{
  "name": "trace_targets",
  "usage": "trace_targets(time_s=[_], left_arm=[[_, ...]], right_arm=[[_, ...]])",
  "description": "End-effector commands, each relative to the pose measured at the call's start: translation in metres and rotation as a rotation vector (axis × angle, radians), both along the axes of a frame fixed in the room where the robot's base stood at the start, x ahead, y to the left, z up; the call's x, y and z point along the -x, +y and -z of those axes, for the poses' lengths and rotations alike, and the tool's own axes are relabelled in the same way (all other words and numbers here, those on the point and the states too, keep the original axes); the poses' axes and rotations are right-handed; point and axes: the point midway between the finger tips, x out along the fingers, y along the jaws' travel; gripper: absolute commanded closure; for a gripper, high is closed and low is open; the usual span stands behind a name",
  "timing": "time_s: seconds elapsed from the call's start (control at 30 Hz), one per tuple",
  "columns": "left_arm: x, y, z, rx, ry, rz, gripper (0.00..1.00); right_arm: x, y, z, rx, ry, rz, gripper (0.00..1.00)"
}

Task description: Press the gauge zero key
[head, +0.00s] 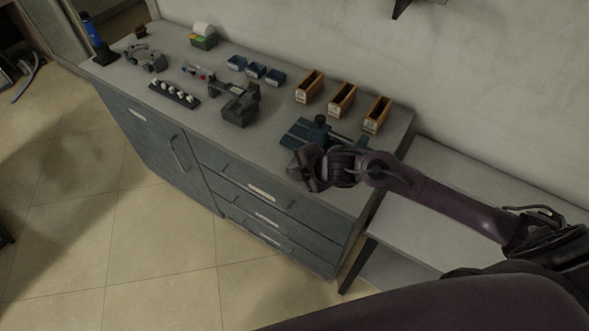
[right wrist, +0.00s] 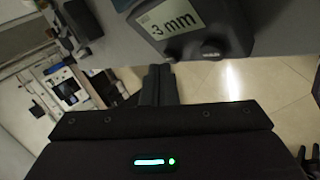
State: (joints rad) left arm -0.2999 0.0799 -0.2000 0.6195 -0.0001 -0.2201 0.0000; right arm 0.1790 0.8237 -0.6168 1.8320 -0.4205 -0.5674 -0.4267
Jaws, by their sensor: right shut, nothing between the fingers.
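The gauge (right wrist: 200,22) is a dark housing at the top of the right wrist view. Its pale display (right wrist: 168,18) reads "3 mm". A dark round key (right wrist: 211,48) sits on its face, with small lettering too small to read surely. My right gripper (right wrist: 158,72) is shut and empty, its fingertips just below the gauge in that view; I see no clear contact. In the head view my right gripper (head: 305,180) is over the front right of the cabinet top and hides much of what lies there. My left gripper is not in view.
A blue-grey fixture with a black knob (head: 320,120) is just behind the gripper. Orange-brown bins (head: 342,99), small blue bins (head: 255,70), a dark vise-like block (head: 239,107) and a rack of white-topped pieces (head: 174,95) stand on the cabinet top (head: 215,78). A lower table (head: 440,190) adjoins at right.

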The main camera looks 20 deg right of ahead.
Motion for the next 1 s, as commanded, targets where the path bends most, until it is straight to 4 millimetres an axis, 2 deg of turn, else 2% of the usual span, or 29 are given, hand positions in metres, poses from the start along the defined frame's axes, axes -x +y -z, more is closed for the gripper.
trace_targets(time_s=[1.0], left_arm=[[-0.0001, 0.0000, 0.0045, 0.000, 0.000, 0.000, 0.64]], right_arm=[[-0.0020, -0.0025, 0.0061, 0.000, 0.000, 0.000, 1.00]])
